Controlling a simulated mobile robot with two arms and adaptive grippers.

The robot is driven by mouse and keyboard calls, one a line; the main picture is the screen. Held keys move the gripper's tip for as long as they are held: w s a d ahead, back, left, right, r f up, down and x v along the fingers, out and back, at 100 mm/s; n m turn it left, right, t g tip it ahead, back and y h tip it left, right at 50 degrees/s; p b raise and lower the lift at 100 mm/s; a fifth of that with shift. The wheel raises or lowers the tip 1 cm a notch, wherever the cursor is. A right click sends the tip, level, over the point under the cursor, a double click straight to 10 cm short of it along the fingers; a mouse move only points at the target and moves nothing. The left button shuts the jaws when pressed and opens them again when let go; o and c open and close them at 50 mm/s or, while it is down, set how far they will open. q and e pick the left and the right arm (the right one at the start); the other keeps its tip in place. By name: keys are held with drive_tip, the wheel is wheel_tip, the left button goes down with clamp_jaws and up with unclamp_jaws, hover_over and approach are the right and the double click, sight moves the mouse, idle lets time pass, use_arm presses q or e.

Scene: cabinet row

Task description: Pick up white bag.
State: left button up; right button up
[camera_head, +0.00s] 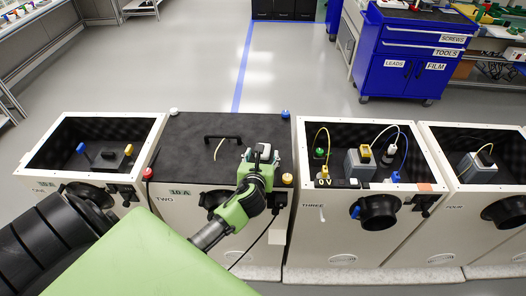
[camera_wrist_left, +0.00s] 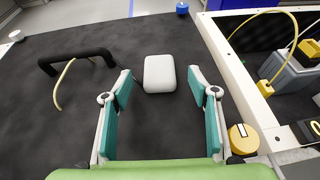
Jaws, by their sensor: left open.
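The white bag (camera_wrist_left: 159,73) is a small, rounded white block in the left wrist view. It lies on the black lid (camera_wrist_left: 45,120) of the cabinet marked TWO, near the lid's right side. My left gripper (camera_wrist_left: 161,88) is open, its two teal-padded fingers spread on either side of the near end of the bag, with gaps on both sides. In the head view my left gripper (camera_head: 262,153) is over the right part of the lid, and the bag is largely hidden by it. My right gripper is not in view.
A black handle (camera_wrist_left: 76,60) and a thin yellow cable (camera_wrist_left: 62,84) are on the lid, left of the bag. A yellow knob (camera_wrist_left: 243,138) is near the right edge. Open cabinet THREE (camera_head: 296,150) stands to the right, with boxes and cables inside.

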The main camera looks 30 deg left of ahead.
use_arm(q)
drive_tip(key=shift+x, duration=1.7)
drive_tip(key=shift+s, duration=0.1)
drive_tip(key=c, duration=1.2)
